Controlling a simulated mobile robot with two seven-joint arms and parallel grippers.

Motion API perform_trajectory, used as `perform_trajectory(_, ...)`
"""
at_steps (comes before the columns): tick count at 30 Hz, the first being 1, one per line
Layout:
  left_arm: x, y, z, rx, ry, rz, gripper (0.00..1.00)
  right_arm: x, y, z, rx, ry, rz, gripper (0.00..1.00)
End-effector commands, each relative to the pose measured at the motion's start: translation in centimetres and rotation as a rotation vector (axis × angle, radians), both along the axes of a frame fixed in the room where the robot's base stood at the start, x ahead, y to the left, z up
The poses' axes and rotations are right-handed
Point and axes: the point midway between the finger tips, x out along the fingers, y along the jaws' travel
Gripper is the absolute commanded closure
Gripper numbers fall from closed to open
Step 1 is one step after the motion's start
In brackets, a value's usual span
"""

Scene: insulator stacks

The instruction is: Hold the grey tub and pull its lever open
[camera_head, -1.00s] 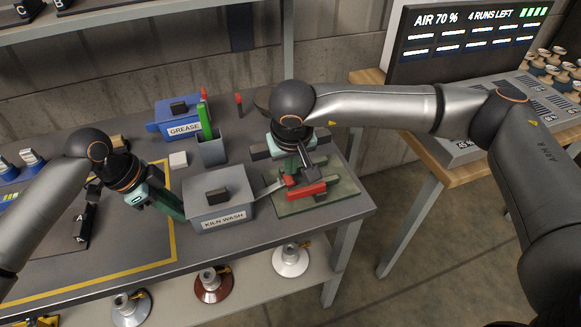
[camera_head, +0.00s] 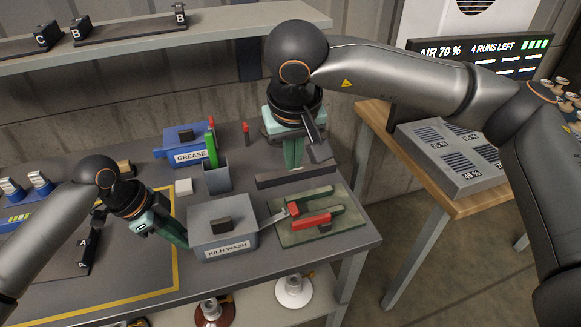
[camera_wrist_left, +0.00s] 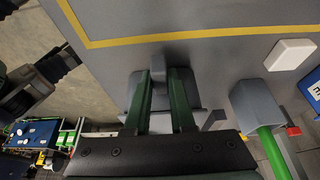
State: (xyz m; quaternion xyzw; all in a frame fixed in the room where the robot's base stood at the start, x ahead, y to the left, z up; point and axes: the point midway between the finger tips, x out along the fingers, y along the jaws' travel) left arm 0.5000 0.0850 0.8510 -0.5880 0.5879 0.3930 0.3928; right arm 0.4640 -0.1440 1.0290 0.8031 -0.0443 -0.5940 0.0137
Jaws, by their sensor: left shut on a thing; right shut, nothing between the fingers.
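The grey tub (camera_head: 205,240), labelled KILN WASH, stands upright near the bench's front edge, a dark knob on its lid. Its lever (camera_head: 274,217) juts from the right side, sloping slightly up to a red end (camera_head: 293,208). My left gripper (camera_head: 182,240) is shut at the tub's left side; the contact is partly hidden. In the left wrist view its green fingers (camera_wrist_left: 164,95) sit on either side of a grey part of the tub. My right gripper (camera_head: 293,163) points down, shut and empty, behind and above the lever, apart from it.
A green mat (camera_head: 350,222) right of the tub bears a red-handled part (camera_head: 312,221). A dark bar (camera_head: 330,170) lies behind it. A grey holder (camera_head: 216,180) with a green item and the blue GREASE tub (camera_head: 172,158) stand behind. Open bench shows left, around the yellow line.

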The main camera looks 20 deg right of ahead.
Motion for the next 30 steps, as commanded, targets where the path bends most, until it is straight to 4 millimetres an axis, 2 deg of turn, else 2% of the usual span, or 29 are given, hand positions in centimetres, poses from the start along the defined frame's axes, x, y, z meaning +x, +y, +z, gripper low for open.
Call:
perform_trajectory(10,0.04,-0.01,0.07,-0.001,-0.001,-0.001,1.0,-0.18,0.05,0.54,0.001,0.0,0.001,1.0)
perform_trajectory(11,0.04,-0.01,0.07,-0.001,-0.001,-0.001,0.74,-0.18,0.05,0.53,0.001,0.0,0.001,1.0)
perform_trajectory(19,0.01,-0.02,0.04,0.0,-0.001,0.0,0.44,-0.17,0.05,0.49,0.001,0.0,0.0,1.0)
perform_trajectory(26,0.0,-0.01,0.03,0.0,0.0,0.0,0.43,-0.17,0.05,0.48,0.001,0.0,0.0,1.0)
perform_trajectory(30,0.06,0.25,0.7,-0.001,-0.002,0.0,0.43,-0.17,0.05,0.48,0.001,0.0,0.0,1.0)
